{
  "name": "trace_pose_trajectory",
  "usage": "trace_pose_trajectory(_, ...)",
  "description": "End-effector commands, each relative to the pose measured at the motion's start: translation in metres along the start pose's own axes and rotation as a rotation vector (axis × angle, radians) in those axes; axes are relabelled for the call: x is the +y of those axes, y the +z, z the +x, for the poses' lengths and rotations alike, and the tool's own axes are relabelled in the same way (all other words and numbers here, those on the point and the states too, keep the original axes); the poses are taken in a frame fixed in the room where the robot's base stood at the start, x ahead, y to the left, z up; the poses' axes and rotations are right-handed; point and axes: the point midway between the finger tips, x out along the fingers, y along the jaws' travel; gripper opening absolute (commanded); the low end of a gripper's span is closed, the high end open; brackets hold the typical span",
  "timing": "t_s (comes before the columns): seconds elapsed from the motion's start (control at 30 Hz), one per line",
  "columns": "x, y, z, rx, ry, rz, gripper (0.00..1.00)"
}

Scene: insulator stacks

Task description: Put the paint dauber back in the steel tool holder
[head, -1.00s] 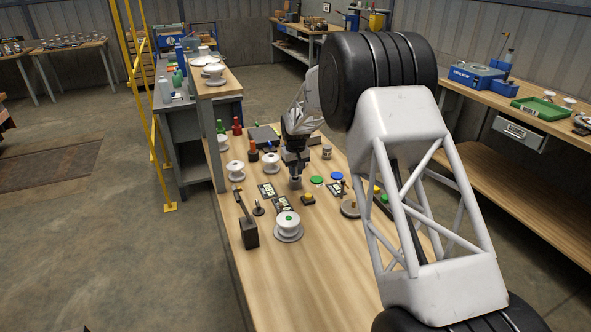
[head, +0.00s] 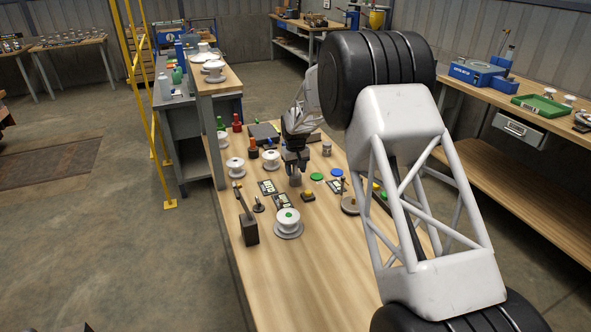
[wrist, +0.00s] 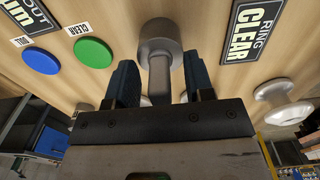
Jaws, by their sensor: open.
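My gripper (head: 296,168) points down over the middle of the workbench. In the wrist view its two dark fingers (wrist: 152,85) stand open on either side of a narrow grey stem (wrist: 160,72). The stem rises from a wider round grey steel piece (wrist: 160,38) on the bench; gaps show beside it. This looks like the paint dauber's handle standing in the steel tool holder, but I cannot be sure. The head view shows only a small grey cylinder (head: 295,182) under the fingers. The stem's lower part is hidden inside or behind the steel piece.
Green (head: 317,177) and blue (head: 337,172) discs lie right of the gripper. A dark block (head: 250,232) stands front left. The bench front is clear.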

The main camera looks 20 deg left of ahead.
Motion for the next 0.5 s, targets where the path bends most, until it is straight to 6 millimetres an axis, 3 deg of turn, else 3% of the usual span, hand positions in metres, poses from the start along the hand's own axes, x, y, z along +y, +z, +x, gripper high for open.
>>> trace_pose_trajectory(0.27, 0.0, 0.0, -0.009, 0.001, 0.0, 0.0, 0.48)
trace_pose_trajectory(0.5, 0.0, 0.0, -0.035, 0.002, 0.0, 0.0, 0.48)
